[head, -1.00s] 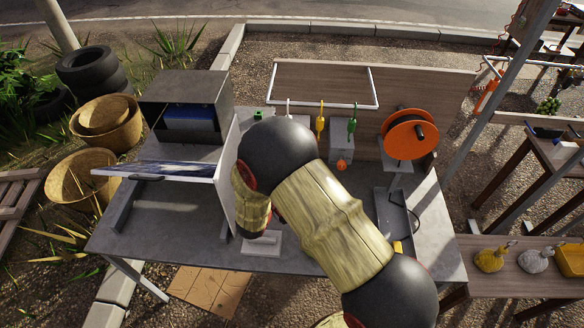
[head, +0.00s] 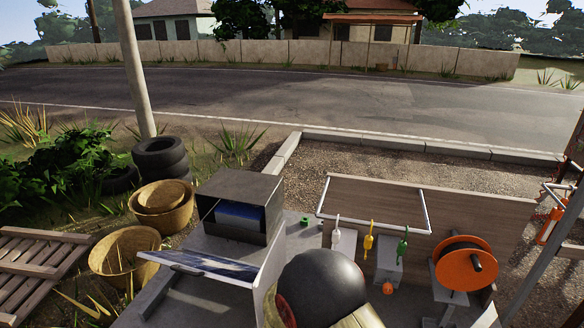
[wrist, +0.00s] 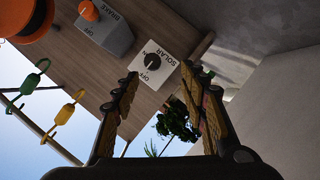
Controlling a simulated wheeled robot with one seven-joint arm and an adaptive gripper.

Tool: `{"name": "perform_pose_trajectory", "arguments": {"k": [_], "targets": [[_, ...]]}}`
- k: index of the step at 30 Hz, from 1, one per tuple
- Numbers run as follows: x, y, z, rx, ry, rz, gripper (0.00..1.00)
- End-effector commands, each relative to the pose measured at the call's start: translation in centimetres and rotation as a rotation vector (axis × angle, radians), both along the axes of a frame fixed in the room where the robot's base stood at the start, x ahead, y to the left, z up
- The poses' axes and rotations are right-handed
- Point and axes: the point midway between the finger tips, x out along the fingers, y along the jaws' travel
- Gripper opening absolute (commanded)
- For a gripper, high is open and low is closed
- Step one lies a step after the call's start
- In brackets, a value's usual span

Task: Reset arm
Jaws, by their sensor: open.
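My gripper (wrist: 160,110) is open and empty in the wrist view, its two dark, patterned fingers spread apart. Beyond the fingers is a pale box with a black knob marked SOLAR and OFF (wrist: 155,65). My gripper is not visible in the head view, where only my arm shows at the bottom middle, with a black joint. My arm hides part of the grey table (head: 215,300).
A dark box (head: 240,207) and a tilted panel (head: 205,265) stand on the table's left. At the right are an orange reel (head: 455,270), hanging yellow (head: 368,243) and green (head: 402,248) tags and a wooden backboard (head: 470,215). Baskets (head: 125,255) lie left.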

Motion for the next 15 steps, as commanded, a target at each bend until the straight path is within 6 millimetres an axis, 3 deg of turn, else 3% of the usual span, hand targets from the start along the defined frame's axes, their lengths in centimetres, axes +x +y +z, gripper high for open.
{"name": "perform_pose_trajectory", "arguments": {"k": [3, 7, 11, 15], "targets": [[-0.5, 2.5, -3.8, 0.168, 0.071, 0.040, 0.43], [-3.1, 7.0, -8.6, 0.390, 0.233, 0.113, 0.43], [-6.2, 11.7, -9.3, 0.593, 0.394, 0.174, 0.43], [-10.2, 14.7, -7.4, 0.759, 0.567, 0.208, 0.43]]}}
